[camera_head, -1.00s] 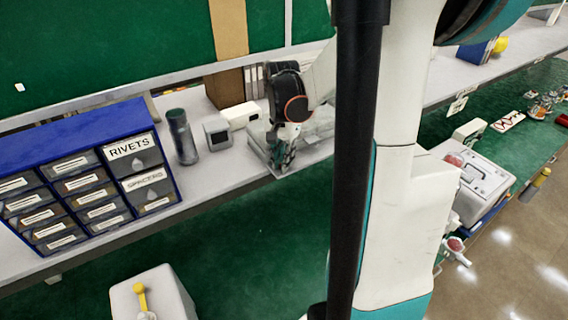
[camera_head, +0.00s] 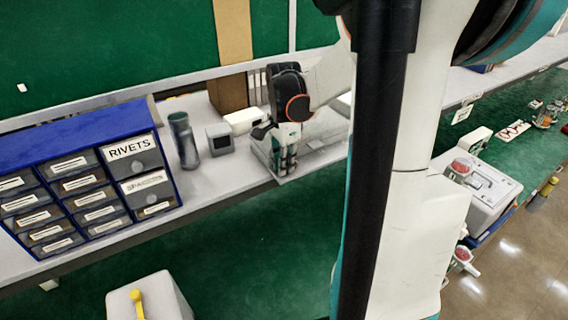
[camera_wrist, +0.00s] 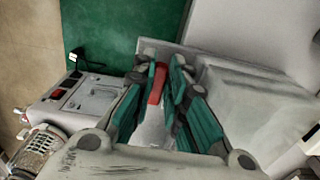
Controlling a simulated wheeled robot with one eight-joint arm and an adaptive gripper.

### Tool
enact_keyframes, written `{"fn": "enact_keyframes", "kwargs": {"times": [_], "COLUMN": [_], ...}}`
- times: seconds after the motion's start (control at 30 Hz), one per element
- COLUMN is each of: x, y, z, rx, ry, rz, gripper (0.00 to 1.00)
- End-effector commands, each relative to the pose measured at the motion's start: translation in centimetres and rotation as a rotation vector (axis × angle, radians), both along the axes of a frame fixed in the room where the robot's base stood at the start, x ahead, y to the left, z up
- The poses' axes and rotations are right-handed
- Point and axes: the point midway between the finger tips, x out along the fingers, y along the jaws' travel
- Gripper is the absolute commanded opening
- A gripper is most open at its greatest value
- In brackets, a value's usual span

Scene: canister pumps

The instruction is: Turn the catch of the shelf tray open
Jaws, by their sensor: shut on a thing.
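The shelf tray (camera_head: 322,146) is a pale grey, shallow tray on the shelf, right of my gripper (camera_head: 288,168) in the head view. In the wrist view, its pale wall and floor (camera_wrist: 255,92) fill the right side. The catch (camera_wrist: 157,86) is a small red bar seen between my green finger pads. My gripper (camera_wrist: 165,72) is closed around the catch at the tray's front left. The fingers hide part of the catch, and in the head view it cannot be made out.
A grey cylinder (camera_head: 183,140), a small grey box (camera_head: 219,139) and a white device (camera_head: 244,120) stand left of the tray. A blue drawer cabinet (camera_head: 80,180) is further left. A cardboard-brown post (camera_head: 232,60) rises behind. A white machine (camera_head: 484,186) stands at right.

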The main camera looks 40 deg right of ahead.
Motion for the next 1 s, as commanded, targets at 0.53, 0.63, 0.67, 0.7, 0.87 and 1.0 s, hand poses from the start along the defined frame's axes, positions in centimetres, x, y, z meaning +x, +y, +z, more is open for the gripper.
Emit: {"fn": "enact_keyframes", "kwargs": {"times": [0.53, 0.63, 0.67, 0.7, 0.87, 1.0], "x": [0.04, 0.06, 0.07, 0.07, 0.08, 0.09], "y": [-0.02, -0.02, -0.03, -0.03, -0.03, -0.03], "z": [0.02, 0.02, 0.02, 0.02, 0.02, 0.02], "rx": [0.000, 0.000, 0.000, 0.000, 0.000, 0.000], "ry": [-0.001, -0.001, -0.001, -0.001, -0.002, -0.002], "rz": [-0.001, -0.001, -0.001, -0.001, 0.000, 0.000], "gripper": [0.33, 0.33, 0.33, 0.33, 0.33, 0.33]}}
